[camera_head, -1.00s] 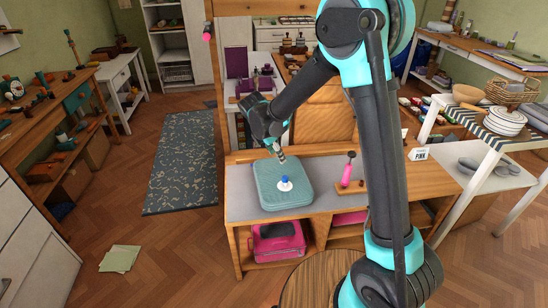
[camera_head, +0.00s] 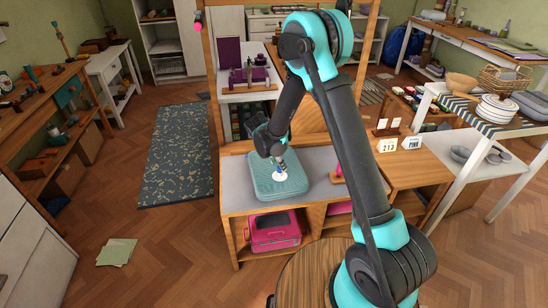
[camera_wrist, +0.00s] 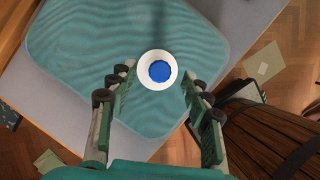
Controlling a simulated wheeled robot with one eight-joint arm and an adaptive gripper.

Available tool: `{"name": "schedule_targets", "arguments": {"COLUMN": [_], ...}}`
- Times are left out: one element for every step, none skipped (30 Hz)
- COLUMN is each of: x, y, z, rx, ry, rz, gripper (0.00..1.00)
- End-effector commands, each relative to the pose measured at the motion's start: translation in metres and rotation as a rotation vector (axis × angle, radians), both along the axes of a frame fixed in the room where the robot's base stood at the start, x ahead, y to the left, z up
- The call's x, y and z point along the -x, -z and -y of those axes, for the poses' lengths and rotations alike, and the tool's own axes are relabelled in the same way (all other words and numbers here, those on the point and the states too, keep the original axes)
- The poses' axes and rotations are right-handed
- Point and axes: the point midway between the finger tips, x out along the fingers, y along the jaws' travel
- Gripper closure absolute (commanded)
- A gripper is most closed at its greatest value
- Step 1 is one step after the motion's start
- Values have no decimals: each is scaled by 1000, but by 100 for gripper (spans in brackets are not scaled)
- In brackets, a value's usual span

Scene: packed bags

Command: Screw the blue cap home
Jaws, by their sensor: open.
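The blue cap (camera_wrist: 159,71) is a small round disc in the middle of a white round piece (camera_wrist: 145,82) in the wrist view. The white piece (camera_head: 279,177) also shows in the head view, on top of a teal ribbed case (camera_head: 262,189) on the bench. My gripper (camera_head: 281,163) is just above the cap, pointing down. In the wrist view its two fingers are spread wide, one on each side of the white piece, with nothing between them touching. How far the cap is screwed down cannot be told.
The case lies on a grey-topped wooden bench (camera_head: 237,191). A pink-handled item (camera_head: 338,169) stands right of it, partly behind my arm. Number and word cards (camera_head: 400,144) stand further right. A pink case (camera_head: 274,232) sits on the shelf below.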

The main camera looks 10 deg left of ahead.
Motion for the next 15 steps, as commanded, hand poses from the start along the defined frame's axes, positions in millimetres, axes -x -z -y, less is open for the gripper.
{"name": "schedule_targets", "arguments": {"x": [-3,-4,-5,-6,-7,-8,-8,-9,-9,-10,-10,-10,-10,-10,-10], "y": [8,12,16,19,22,25,27,29,31,32,33,33,34,34,34], "z": [2,4,5,6,7,8,8,9,9,10,10,10,10,10,10], "rx": [0,0,0,0,0,0,0,1,1,1,0,0,0,0,0], "ry": [1,1,1,1,1,1,1,0,0,0,0,0,0,0,0], "rz": [0,0,0,0,0,0,0,-1,-1,-1,0,0,0,0,0], "gripper": [51,51,51,51,51,51,51,51,51,51,51,51,51,51,51]}}
